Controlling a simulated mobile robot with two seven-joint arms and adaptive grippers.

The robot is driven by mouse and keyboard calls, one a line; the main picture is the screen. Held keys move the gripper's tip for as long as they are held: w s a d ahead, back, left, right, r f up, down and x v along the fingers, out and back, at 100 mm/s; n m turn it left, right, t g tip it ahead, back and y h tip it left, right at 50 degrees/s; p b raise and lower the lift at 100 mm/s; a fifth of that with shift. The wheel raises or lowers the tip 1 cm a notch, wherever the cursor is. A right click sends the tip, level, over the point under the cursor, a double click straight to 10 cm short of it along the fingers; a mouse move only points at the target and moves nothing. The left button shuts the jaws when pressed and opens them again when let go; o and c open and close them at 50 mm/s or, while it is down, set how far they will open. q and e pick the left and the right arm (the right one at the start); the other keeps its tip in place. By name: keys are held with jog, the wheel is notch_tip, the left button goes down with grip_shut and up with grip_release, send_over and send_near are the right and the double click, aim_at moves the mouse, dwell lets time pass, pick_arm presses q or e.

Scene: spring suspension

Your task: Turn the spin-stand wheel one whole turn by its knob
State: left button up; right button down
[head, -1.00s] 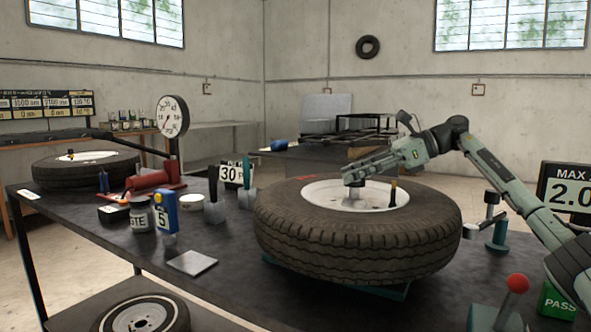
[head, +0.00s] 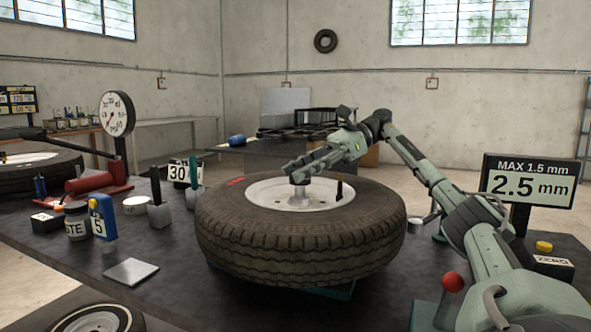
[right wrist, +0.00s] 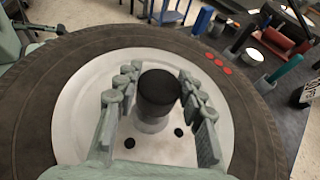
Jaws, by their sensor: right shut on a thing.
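My right gripper (head: 299,177) reaches down over the rim and is shut on this knob, a finger on either side in the right wrist view (right wrist: 158,85). A thin dark pin (head: 339,188) stands upright at the right of the rim. Red marks (head: 236,181) sit on the tyre's far left. My left gripper is not in view.
A display (head: 528,182) at the right reads 2.5 mm under MAX 1.5 mm. A red-ball lever (head: 453,283) stands at the front right. Left of the tyre are a blue gauge (head: 101,217), a flat plate (head: 131,271), pots and a dial (head: 117,114).

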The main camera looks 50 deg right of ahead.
jog(key=c, duration=0.9)
grip_release()
jog(key=shift+r, duration=4.95)
